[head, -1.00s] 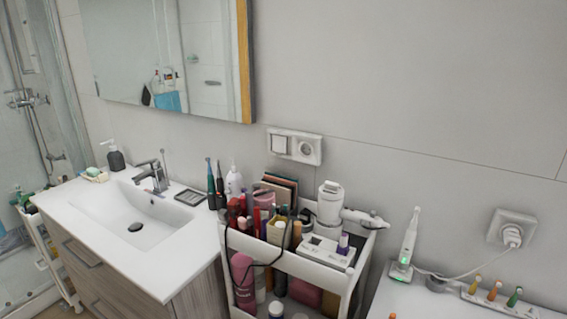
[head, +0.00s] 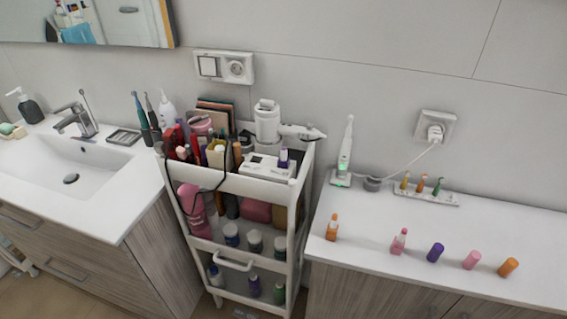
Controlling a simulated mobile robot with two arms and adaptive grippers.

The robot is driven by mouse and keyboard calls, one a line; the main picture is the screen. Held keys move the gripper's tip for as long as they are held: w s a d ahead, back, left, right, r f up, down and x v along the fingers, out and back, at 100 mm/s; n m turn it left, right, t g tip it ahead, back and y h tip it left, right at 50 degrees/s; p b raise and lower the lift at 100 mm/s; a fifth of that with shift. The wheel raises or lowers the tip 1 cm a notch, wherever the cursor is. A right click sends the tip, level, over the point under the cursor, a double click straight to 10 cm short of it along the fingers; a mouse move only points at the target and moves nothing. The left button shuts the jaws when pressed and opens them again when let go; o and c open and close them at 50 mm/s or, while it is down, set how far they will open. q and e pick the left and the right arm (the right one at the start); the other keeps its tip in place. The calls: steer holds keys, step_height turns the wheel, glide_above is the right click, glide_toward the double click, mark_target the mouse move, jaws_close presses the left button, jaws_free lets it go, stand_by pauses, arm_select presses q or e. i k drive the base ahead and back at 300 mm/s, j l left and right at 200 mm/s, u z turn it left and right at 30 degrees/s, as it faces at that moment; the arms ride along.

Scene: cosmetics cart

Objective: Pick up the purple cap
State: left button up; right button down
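A purple cap (head: 435,252) lies on the white counter to the right of the cart, near the counter's front edge. It stands in a row between a pink bottle (head: 399,241) on its left and a pink cap (head: 472,260) on its right. A small bottle with a purple top (head: 284,159) stands on the cart's top tray. Neither of my grippers shows in the head view.
An orange bottle (head: 332,228) and an orange cap (head: 508,267) end the row. Behind it are an electric toothbrush (head: 345,152) with a cable and a white rack (head: 412,193) of small coloured heads. The crowded white cart (head: 240,187) stands left of the counter. The right counter is mostly clear.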

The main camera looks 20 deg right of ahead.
mark_target(434, 253)
steer(key=k+l+z, duration=0.1)
steer(key=z, duration=1.55)
